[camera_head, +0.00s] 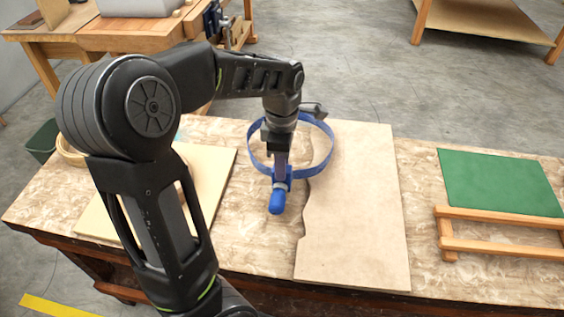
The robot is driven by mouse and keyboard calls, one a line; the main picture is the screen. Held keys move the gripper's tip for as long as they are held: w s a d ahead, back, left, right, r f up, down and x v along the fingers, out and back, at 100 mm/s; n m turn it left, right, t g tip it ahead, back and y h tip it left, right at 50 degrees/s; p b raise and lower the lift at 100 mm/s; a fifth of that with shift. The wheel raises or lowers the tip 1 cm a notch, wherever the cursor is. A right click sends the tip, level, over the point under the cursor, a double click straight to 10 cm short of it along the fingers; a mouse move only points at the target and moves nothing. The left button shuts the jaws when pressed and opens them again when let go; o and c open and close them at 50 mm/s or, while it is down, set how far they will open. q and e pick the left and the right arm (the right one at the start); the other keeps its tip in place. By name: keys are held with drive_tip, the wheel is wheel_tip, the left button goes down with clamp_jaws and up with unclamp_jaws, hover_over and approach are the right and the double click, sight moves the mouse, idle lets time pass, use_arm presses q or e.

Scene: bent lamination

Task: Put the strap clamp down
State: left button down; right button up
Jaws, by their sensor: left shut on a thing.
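The blue strap clamp (325,169) shows as a round band with a blue handle (277,202) pointing toward the near side. My left gripper (281,177) comes down from above and is shut on the strap clamp by its handle end. The fingertips are partly hidden against the blue body. The loop lies over the bench and the left part of the pale board (355,215); I cannot tell whether it touches them. My right gripper is not in view.
The workbench (420,215) has a thin pale panel (212,165) at left, partly behind my left arm. A green panel (500,183) and a wooden frame (495,247) are at right. A green bin (43,141) stands left of the bench. Bare bench shows between board and frame.

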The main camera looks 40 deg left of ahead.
use_arm(q)
drive_tip(key=shift+f, duration=0.15)
drive_tip(key=c, duration=1.1)
unclamp_jaws()
drive_tip(key=shift+o, duration=0.2)
drive_tip(key=shift+r, duration=0.2)
wheel_tip(320, 180, up, 13)
drive_tip(key=shift+f+p, duration=0.15)
drive_tip(key=shift+p, duration=0.25)
